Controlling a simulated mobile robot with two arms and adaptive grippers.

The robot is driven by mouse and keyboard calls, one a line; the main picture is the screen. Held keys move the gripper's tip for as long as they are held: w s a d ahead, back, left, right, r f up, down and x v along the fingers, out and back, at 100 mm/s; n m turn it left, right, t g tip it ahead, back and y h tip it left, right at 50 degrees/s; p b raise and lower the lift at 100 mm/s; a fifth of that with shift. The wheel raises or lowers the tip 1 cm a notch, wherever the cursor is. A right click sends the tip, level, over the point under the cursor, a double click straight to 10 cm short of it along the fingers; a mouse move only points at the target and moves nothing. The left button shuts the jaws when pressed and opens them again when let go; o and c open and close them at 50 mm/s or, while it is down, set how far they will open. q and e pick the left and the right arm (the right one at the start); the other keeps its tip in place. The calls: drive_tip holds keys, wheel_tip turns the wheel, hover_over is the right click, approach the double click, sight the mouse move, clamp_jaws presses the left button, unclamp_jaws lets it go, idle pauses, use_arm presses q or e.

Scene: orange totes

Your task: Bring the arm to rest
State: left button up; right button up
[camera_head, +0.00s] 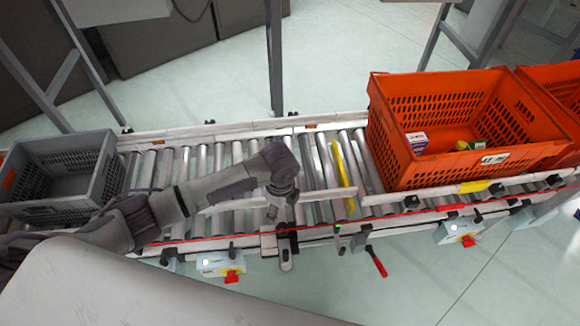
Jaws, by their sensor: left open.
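My left arm (170,206) reaches in from the left over the roller conveyor (225,160). Its wrist bends down near the middle of the conveyor. My left gripper (286,245) is at the conveyor's near rail, open, with nothing seen in it. Its fingers are small and partly hard to make out against the rail. It is well to the left of the orange tote (400,155) and to the right of the grey tote (108,165). My right gripper is not in view.
The orange tote holds a few small boxes, one white and purple (417,142). Another orange tote (560,85) stands behind it at the right. A yellow strip (343,175) crosses the rollers. Red-handled boxes (222,264) hang below the near rail. Metal posts (274,60) stand behind.

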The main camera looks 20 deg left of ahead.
use_arm(q)
drive_tip(key=s+d+r+n+t+h, duration=0.1)
drive_tip(key=s+d+r+n+h, duration=0.15)
drive_tip(key=s+d+n, duration=0.5)
drive_tip(key=s+a+r+n+t+y, duration=0.1)
drive_tip(key=s+a+r+n, duration=0.2)
drive_tip(key=s+a+n, duration=0.35)
drive_tip(key=s+a+r+n+t+y, duration=0.1)
drive_tip(key=s+a+r+n+t, duration=0.15)
drive_tip(key=s+a+n, duration=0.45)
wheel_tip(320, 180, down, 26)
drive_tip(key=a+m+g, duration=0.2)
drive_tip(key=s+a+f+g, duration=0.1)
drive_tip(key=s+a+f, duration=0.1)
drive_tip(key=s+f, duration=1.3)
drive_tip(key=shift+s+a+f, duration=0.25)
drive_tip(key=shift+s+f, duration=0.05)
drive_tip(key=shift+s, duration=0.6)
